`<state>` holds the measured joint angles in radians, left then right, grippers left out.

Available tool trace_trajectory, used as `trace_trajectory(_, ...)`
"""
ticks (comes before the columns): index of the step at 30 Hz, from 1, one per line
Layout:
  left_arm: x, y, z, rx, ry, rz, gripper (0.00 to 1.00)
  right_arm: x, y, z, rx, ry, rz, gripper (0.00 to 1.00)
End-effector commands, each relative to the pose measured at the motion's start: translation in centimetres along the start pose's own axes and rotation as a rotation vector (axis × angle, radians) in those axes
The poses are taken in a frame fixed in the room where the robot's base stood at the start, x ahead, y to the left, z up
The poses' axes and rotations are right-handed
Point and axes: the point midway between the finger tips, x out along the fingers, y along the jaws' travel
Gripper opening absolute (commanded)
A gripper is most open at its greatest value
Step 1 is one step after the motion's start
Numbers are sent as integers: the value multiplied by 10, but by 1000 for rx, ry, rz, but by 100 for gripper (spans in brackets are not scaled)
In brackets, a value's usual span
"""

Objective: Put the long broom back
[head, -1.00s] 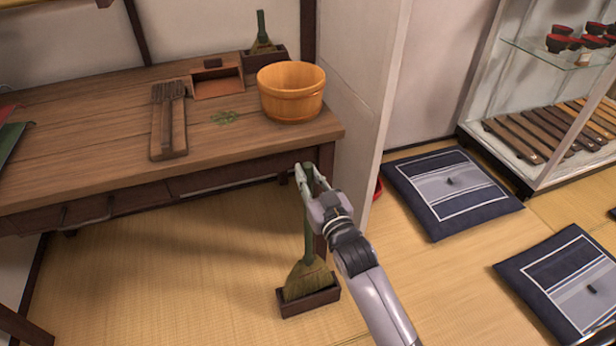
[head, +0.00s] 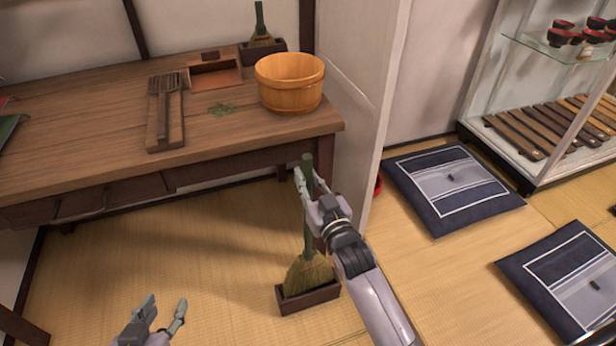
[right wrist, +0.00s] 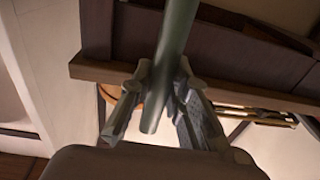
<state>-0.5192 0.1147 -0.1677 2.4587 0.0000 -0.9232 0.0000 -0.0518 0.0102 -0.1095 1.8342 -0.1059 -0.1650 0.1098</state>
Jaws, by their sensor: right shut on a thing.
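The long broom (head: 307,237) stands nearly upright at the table's front right corner. Its green handle also shows in the right wrist view (right wrist: 174,45). The bristles sit down at the dark wooden floor box (head: 308,300), and its front wall hides their lower edge. My right gripper (head: 306,188) is shut on the upper part of the green handle, with a finger on each side of it. My left gripper (head: 163,308) is open and empty above the mat floor at lower left.
The wooden table (head: 90,115) bears a wooden tub (head: 290,84), a board with tongs (head: 165,118), and a short broom (head: 261,25) in a box. A white partition (head: 365,90) stands right of the broom. Floor cushions (head: 450,187) lie right.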

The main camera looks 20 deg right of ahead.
Motion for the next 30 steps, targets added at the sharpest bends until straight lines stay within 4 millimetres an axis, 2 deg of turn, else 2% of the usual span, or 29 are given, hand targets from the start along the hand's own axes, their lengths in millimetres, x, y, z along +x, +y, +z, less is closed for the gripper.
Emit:
trace_trajectory(1, 3, 1, -2, 0, 23, 2, 40, -5, 1, 32, 0, -66, 4, 0)
trace_trajectory(15, 4, 6, -39, 1, 208, 12, 40, -6, 1, 45, 2, -65, 3, 0)
trace_trajectory(27, 4, 6, -44, 1, 228, 13, 40, -6, 1, 46, 1, -65, 3, 0)
trace_trajectory(28, 4, 6, -44, 1, 228, 13, 40, -6, 1, 46, 1, -65, 3, 17)
trace_trajectory(30, 4, 6, -44, 1, 228, 13, 40, -6, 1, 46, 0, -65, 3, 22)
